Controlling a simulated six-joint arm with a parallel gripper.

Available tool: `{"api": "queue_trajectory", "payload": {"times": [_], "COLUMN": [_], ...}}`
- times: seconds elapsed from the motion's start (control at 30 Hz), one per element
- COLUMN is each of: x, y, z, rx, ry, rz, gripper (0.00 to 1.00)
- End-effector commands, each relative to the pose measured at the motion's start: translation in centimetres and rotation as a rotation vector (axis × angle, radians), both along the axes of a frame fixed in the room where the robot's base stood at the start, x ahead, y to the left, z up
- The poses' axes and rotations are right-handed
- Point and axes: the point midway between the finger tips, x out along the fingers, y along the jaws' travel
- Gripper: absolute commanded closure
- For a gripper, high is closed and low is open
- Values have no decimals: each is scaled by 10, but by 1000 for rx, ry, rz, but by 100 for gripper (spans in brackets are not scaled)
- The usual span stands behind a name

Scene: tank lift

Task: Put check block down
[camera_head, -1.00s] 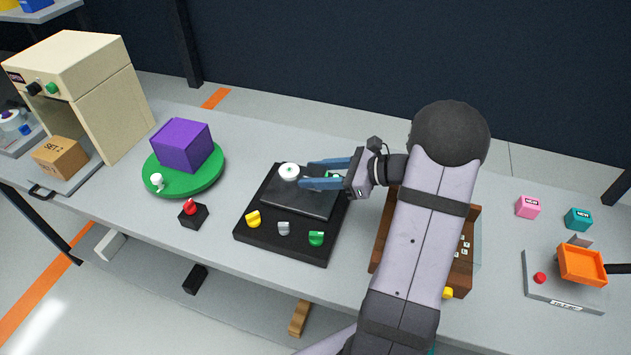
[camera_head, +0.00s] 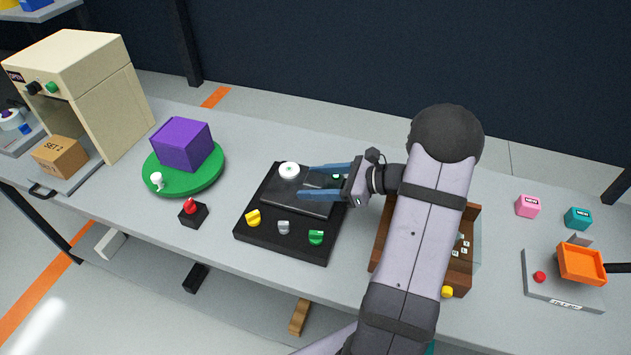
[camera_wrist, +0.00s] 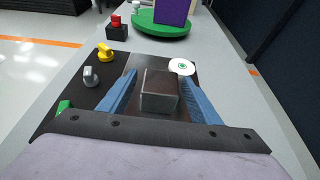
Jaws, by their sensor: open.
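A dark, squarish check block (camera_wrist: 160,92) sits on the dark plate (camera_wrist: 130,77) of the black unit in the wrist view. It is between my two blue fingers, with a visible gap on each side. My gripper (camera_head: 304,181) is open, low over the plate in the head view; it also shows in the wrist view (camera_wrist: 160,95). In the head view the block is hard to make out against the dark plate.
A white disc (camera_head: 289,170) is at the plate's far left corner. Yellow (camera_head: 253,218), grey (camera_head: 283,227) and green (camera_head: 316,237) knobs line the unit's front. A green turntable (camera_head: 205,181) with a purple box (camera_head: 181,145) stands to the left.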

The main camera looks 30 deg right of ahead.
Motion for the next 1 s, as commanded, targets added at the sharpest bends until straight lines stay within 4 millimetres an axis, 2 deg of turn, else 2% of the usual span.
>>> {"api": "queue_trajectory", "payload": {"times": [0.27,0.8,1.0], "x": [-5,-62,-75], "y": [-6,-64,-76], "z": [5,38,46], "rx": [-1,-3,-1], "ry": [-2,-1,-1], "rz": [-3,-4,-1], "gripper": [42,42,42]}}
